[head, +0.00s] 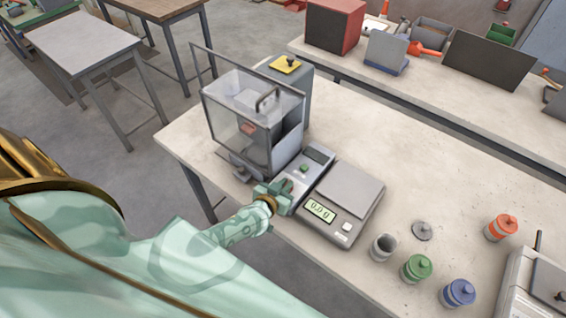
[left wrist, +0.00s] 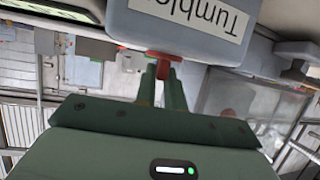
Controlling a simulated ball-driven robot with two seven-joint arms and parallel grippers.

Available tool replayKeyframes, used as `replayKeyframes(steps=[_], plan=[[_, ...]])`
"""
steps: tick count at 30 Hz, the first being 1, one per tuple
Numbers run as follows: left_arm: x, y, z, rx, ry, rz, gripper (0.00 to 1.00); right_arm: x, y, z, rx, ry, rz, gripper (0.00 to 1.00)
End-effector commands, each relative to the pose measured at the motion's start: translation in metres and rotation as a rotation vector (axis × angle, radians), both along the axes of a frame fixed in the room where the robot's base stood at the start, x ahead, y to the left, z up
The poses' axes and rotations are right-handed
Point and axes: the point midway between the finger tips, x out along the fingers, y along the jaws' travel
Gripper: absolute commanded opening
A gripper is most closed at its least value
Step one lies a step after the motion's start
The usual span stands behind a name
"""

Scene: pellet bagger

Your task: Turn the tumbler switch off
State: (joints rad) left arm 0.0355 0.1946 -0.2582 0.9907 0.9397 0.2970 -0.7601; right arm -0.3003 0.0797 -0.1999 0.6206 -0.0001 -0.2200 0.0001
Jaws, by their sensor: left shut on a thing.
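The tumbler switch is a red lever (left wrist: 164,57) on a grey box (left wrist: 190,25) with a label starting "Tumble", seen upside down in the left wrist view. My left gripper (left wrist: 163,72) is shut on the red lever, its two green fingers reaching up to it. In the head view, my left gripper (head: 280,198) is at the front of the low grey control unit (head: 318,154) with a green button, and it hides the lever there. The lever's on or off position cannot be told. My right gripper is not in view.
A clear-walled bagger (head: 230,105) stands left of the control unit. A scale (head: 345,190) reading 0.0 g stands to its right. A grey cup (head: 383,248), a green jar (head: 416,268), a blue jar (head: 459,293) and an orange jar (head: 500,228) stand farther right.

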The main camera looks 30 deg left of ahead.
Motion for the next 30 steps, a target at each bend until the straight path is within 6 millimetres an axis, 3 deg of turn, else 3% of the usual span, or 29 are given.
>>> replayKeyframes(steps=[3, 12, 30], plan=[[0.001, -0.005, 0.004, -0.007, -0.001, 0.1, 0.0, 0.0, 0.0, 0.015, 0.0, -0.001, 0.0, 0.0], [0.003, -0.006, 0.001, -0.003, -0.002, 0.292, 0.0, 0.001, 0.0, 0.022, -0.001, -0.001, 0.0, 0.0], [0.004, -0.005, 0.0, 0.002, -0.004, 0.39, 0.0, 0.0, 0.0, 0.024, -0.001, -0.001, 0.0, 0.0]])
